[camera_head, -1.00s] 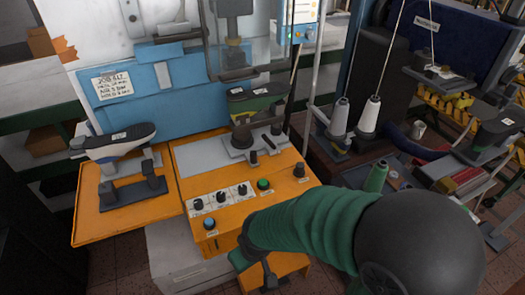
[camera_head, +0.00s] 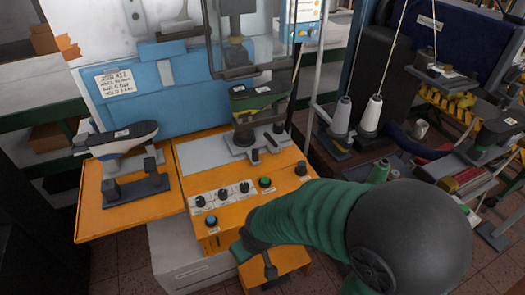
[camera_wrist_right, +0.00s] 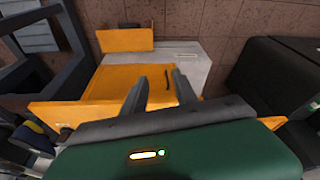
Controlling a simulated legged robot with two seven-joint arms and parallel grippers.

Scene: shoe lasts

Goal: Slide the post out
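A dark post stand (camera_head: 245,136) stands upright on the orange machine (camera_head: 205,183) and bears a dark green shoe last (camera_head: 256,97). A second stand (camera_head: 135,188) bears a dark-topped last (camera_head: 120,138) on the left orange shelf. I cannot tell which one the task means by the post. My right gripper (camera_head: 270,268) is at the machine's front lower edge, below the knobs and apart from both stands. In the right wrist view its two fingers (camera_wrist_right: 161,90) are apart over an orange surface (camera_wrist_right: 115,82), with a small dark bar beyond them. My left gripper is out of view.
Black knobs (camera_head: 222,192) and a green button (camera_head: 265,182) line the machine's front. A clear guard (camera_head: 222,45) hangs above the middle stand. White thread cones (camera_head: 370,113) and more machinery crowd the right side. Tiled floor shows below.

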